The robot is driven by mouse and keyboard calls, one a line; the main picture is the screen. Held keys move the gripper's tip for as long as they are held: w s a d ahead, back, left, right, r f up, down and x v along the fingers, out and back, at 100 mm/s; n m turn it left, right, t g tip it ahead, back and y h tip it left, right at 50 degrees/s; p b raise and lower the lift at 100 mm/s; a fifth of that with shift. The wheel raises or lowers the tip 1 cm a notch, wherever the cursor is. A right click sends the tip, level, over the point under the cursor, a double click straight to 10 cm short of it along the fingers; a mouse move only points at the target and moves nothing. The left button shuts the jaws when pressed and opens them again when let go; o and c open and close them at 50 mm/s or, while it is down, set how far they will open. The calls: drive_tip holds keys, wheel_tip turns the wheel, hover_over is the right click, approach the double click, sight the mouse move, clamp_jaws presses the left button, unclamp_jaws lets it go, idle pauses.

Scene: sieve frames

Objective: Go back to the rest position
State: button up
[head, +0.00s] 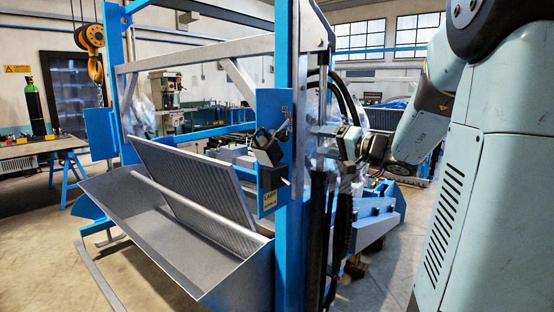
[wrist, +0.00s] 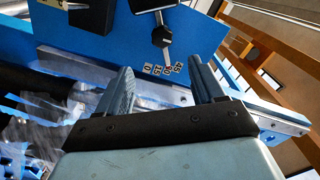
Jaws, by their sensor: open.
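My gripper (head: 318,131) is at the right of the blue post in the head view, its arm reaching in from the right. In the wrist view my gripper (wrist: 162,84) has its two fingers spread apart with nothing between them. Beyond the fingertips is a blue plate (wrist: 100,45) with a black-knobbed lever (wrist: 163,37) and angle numbers (wrist: 162,70). The gripper is apart from the lever. The plate also shows in the head view (head: 272,105), with black blocks (head: 266,150) on it.
The blue post (head: 287,230) and black hoses (head: 343,95) stand close to my gripper. A tilted sieve panel (head: 190,175) rests over a grey trough (head: 150,235) at left. A yellow hoist hook (head: 95,70) hangs at far left. Floor at lower right (head: 375,285) is clear.

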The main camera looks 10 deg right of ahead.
drive_tip(key=s+a+f+n+g+h, duration=0.2)
drive_tip(key=s+a+f+n+g, duration=0.3)
drive_tip(key=s+a+g, duration=0.65)
drive_tip(key=s+d+f+t+h, duration=0.1)
drive_tip(key=s+f+h, duration=0.1)
drive_tip(key=s+h, duration=0.2)
drive_tip(key=s+d+f+t+h, duration=0.1)
drive_tip(key=s+d+f+h, duration=0.1)
drive_tip(key=s, duration=0.8)
drive_tip(key=shift+s+d+f+h, duration=0.3)
drive_tip(key=shift+f+h, duration=0.35)
drive_tip(key=shift+h, duration=0.65)
drive_tip(key=shift+t, duration=0.25)
drive_tip(key=shift+c, duration=0.4)
